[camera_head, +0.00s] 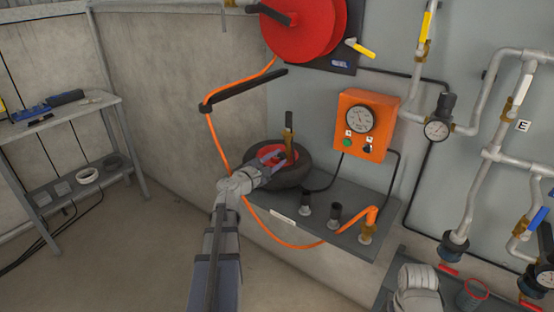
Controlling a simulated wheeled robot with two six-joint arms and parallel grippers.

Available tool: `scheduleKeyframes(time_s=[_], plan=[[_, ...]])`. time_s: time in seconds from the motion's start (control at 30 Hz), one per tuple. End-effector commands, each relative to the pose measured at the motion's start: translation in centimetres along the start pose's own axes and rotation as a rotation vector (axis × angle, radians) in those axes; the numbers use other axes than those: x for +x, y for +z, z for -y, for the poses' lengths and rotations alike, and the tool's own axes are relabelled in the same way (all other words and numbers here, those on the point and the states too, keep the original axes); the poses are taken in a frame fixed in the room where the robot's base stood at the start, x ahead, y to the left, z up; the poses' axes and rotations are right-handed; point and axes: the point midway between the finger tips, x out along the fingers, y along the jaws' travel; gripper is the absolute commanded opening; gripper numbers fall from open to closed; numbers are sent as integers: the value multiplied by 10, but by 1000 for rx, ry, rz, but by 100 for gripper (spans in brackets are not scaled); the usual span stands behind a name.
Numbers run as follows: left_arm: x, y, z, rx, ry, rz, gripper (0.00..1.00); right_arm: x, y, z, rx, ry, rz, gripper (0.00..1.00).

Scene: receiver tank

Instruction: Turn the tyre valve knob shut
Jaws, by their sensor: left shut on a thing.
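A dark tyre (294,178) with a red hub lies flat on the grey bench by the wall.
An orange gauge box (363,126) is on the wall behind the tyre. An orange hose (212,140) hangs from the red reel (305,28) and loops close by my left arm to the bench (345,201). Pipes fill the right wall. A shelf (75,150) stands left.

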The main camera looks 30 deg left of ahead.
Motion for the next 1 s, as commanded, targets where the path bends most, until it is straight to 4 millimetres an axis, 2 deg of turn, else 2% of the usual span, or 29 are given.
scheduleKeyframes(time_s=[1.0], plan=[[-1, 1, 2, 965, 6, -42, 0, 0, 0, 0, 0, 0, 0, 0]])
